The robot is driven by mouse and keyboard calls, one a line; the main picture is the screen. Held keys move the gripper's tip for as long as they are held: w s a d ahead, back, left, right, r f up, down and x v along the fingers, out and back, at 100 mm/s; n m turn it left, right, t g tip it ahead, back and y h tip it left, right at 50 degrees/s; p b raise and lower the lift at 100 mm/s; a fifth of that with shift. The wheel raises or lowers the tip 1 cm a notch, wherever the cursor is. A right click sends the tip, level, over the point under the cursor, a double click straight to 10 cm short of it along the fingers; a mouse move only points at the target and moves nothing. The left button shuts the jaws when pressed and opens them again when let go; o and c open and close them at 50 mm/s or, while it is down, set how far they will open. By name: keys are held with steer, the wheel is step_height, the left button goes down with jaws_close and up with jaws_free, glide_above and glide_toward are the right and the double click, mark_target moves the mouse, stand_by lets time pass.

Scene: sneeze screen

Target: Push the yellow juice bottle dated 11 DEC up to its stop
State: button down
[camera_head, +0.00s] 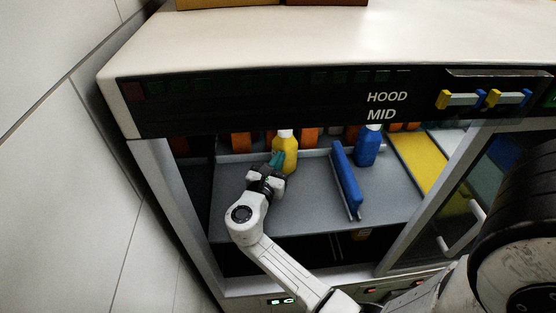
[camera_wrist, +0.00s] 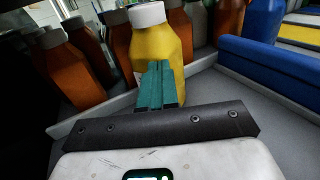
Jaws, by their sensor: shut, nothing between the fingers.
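A yellow bottle (camera_head: 286,152) with a white cap stands upright on the grey shelf inside the cabinet. It also shows in the wrist view (camera_wrist: 160,48), straight ahead of the fingers. No date on it can be read. My gripper (camera_head: 276,160) is shut and empty, with its teal fingers close together. In the wrist view the fingertips (camera_wrist: 158,68) overlap the bottle's lower front. They look very close to it or touching; I cannot tell which. A low grey wall (camera_wrist: 98,114) runs behind the bottle, and its base is partly hidden by the fingers.
Several orange bottles (camera_wrist: 66,66) stand behind. A blue divider (camera_head: 346,178) stands on the shelf (camera_head: 300,210) to the right, with a blue bottle (camera_head: 368,146) beyond it. The hood panel (camera_head: 300,97) hangs low above. Bare shelf lies between my gripper and the divider.

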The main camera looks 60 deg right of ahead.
steer(key=shift+d+f, duration=0.15)
steer(key=shift+d, duration=0.95)
steer(key=shift+a, duration=0.1)
